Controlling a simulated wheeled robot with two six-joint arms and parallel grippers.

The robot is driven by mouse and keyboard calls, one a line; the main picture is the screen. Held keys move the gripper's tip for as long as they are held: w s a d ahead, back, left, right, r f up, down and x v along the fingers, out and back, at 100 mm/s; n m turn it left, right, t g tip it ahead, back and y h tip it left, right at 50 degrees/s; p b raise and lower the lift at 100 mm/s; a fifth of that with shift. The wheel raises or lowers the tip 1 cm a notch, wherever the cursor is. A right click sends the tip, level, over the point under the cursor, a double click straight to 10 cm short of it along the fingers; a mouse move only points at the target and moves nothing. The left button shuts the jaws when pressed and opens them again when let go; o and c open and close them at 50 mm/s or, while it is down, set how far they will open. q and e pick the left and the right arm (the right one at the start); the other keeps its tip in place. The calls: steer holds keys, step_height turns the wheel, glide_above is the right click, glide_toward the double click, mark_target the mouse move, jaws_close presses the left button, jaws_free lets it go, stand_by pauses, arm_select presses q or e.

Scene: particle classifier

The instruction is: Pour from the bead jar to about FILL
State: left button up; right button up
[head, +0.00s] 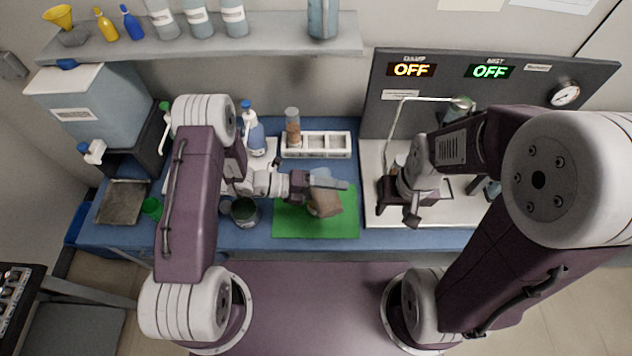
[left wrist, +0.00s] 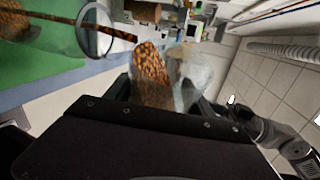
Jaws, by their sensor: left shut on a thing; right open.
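My left gripper (head: 322,184) is shut on the bead jar (head: 324,204), a clear vessel with brown beads, over the green mat. In the left wrist view the jar (left wrist: 155,82) stands between the fingers, its beads heaped to one side and clear wall on the other, so it looks tilted. A clear tube with brown beads (head: 292,128) stands upright in the white rack. I cannot make out a FILL mark or beads falling. My right gripper (head: 402,200) is open above the white station at the right; its fingers are partly hidden by my arm.
The green mat (head: 290,226) lies on the blue bench. The white rack (head: 335,144) is behind it. A dark jar (head: 245,211) and a wash bottle (head: 252,135) stand to the left. The panel (head: 450,70) reads OFF twice. A water tank (head: 95,105) stands far left.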

arm_select(q)
steer(key=shift+r, duration=0.25)
stand_by(0.7)
steer(key=shift+w+r+n+p, duration=0.15)
steer(key=shift+n+p, duration=0.2)
steer(key=shift+n, duration=0.15)
stand_by(1.0)
steer(key=shift+a+r+g, duration=0.1)
steer(key=shift+g, duration=0.2)
steer(key=shift+r+n+h, duration=0.2)
steer(key=shift+n+h, duration=0.2)
stand_by(1.3)
steer(key=shift+w+a+r+n+g+h, duration=0.1)
steer(key=shift+w+r+n+g+h, duration=0.25)
steer(key=shift+n, duration=0.25)
steer(key=shift+c, duration=0.2)
stand_by(2.6)
